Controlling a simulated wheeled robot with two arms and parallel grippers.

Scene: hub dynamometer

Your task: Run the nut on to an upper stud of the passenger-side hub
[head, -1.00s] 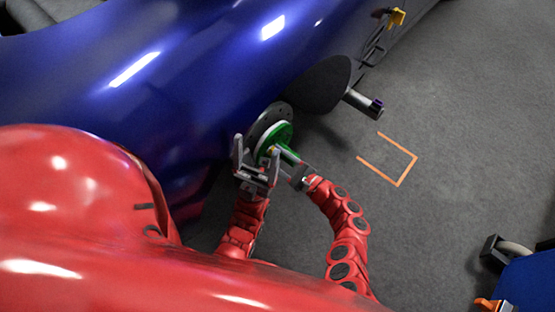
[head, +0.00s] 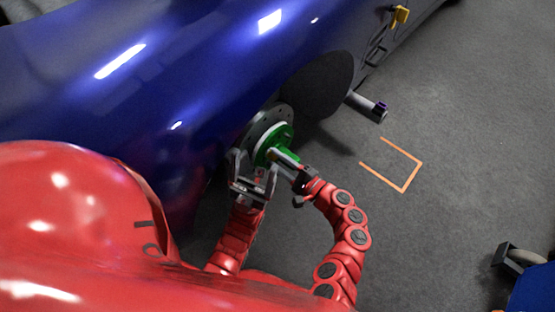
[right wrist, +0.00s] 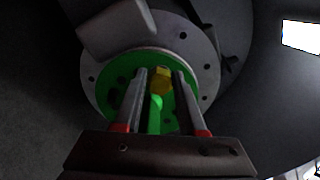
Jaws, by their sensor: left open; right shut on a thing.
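The hub shows in the head view as a green disc (head: 273,143) in front of a grey disc (head: 258,125), beside the blue car body. In the right wrist view the green face (right wrist: 118,75) fills the middle. My right gripper (head: 277,155) is at the hub face. In the right wrist view its fingers (right wrist: 162,78) are on either side of the yellow nut (right wrist: 160,80), shut on it. The nut lies against the green face in that view; whether it sits on a stud is hidden. My left gripper (head: 252,170) is open and empty, at the hub's lower left.
The blue car body (head: 180,80) stands close behind the hub. An orange floor outline (head: 403,176) lies on clear floor. A blue wheeled unit (head: 535,290) is lower right.

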